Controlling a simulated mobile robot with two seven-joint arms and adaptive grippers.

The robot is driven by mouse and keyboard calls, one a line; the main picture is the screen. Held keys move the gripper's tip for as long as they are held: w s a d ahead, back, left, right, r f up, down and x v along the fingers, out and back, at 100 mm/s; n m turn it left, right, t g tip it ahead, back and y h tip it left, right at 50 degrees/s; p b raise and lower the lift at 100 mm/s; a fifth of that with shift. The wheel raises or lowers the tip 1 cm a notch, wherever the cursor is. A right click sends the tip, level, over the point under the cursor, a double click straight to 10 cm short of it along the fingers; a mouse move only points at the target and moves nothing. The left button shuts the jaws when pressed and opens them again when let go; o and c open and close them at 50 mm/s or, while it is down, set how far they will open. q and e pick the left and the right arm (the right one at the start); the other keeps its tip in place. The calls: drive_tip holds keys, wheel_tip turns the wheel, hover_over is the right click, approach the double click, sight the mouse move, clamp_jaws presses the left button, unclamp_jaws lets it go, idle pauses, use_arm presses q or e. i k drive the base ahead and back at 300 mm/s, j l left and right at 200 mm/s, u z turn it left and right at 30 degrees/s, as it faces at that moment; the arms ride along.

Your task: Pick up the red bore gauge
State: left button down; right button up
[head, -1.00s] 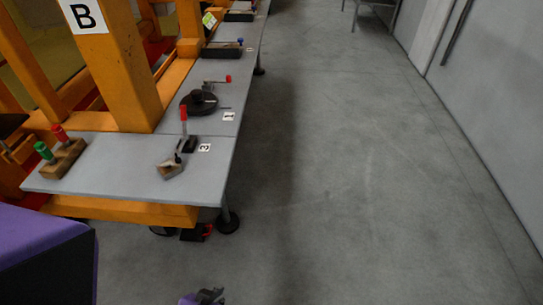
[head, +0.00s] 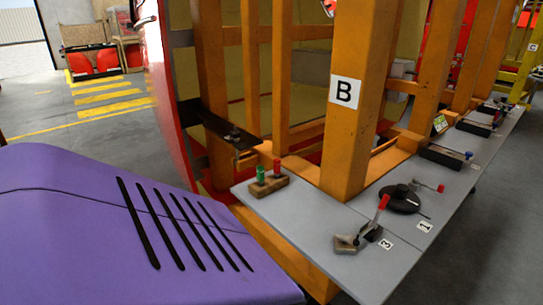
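Two small upright gauges stand in a wooden block (head: 262,188) at the near left corner of the grey table. The red bore gauge (head: 277,166) is the right one of the pair, and only its red top shows clearly. A green gauge (head: 260,174) stands to its left in the same block. Neither my left nor my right gripper is in view.
The grey table (head: 318,232) also holds a red-handled clamp (head: 372,228), a black round dial tool (head: 400,198) and dark boxes further back. Orange posts rise behind it, one with a "B" sign (head: 344,91). Grey floor is free at the lower right.

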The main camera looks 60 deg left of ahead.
sight(277, 162)
drive_tip(key=u, duration=1.95)
drive_tip(key=z, duration=0.35)
drive_tip(key=i+j+z, duration=0.1)
drive_tip(key=z, duration=0.3)
drive_tip(key=j+z, duration=0.4)
drive_tip(key=i+j+z, duration=0.1)
drive_tip(key=z, duration=0.3)
drive_tip(key=j+z, duration=0.25)
drive_tip(key=j, duration=0.3)
drive_tip(key=j+z, duration=0.2)
drive_tip(key=j, duration=0.85)
drive_tip(key=k+j, duration=0.15)
drive_tip(key=j, duration=0.3)
drive_tip(key=j+z, duration=0.1)
drive_tip(key=j, duration=0.4)
drive_tip(key=k+j, duration=0.15)
drive_tip(key=j, duration=0.35)
